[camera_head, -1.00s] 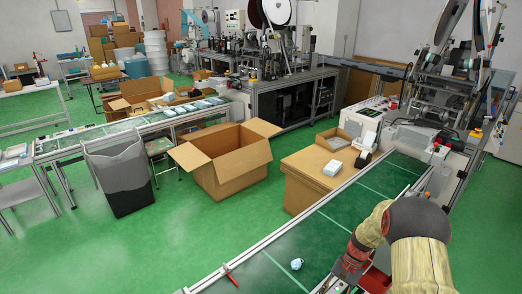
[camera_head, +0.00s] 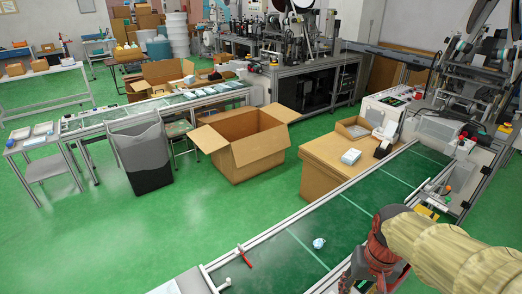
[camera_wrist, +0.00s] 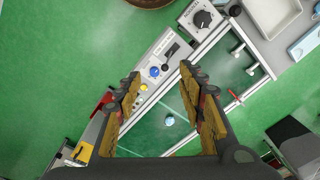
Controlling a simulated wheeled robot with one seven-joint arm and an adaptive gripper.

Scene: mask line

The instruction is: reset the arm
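My arm, in a tan sleeve with a dark red wrist part (camera_head: 375,255), reaches in from the right edge of the head view over the green conveyor belt. In the wrist view my gripper (camera_wrist: 160,74) has its two yellow-and-black fingers spread wide apart, with nothing between them. A small light-blue item (camera_head: 319,243) lies on the belt, left of my wrist. It also shows in the wrist view (camera_wrist: 169,120), well below the fingers. My fingertips are not clear in the head view.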

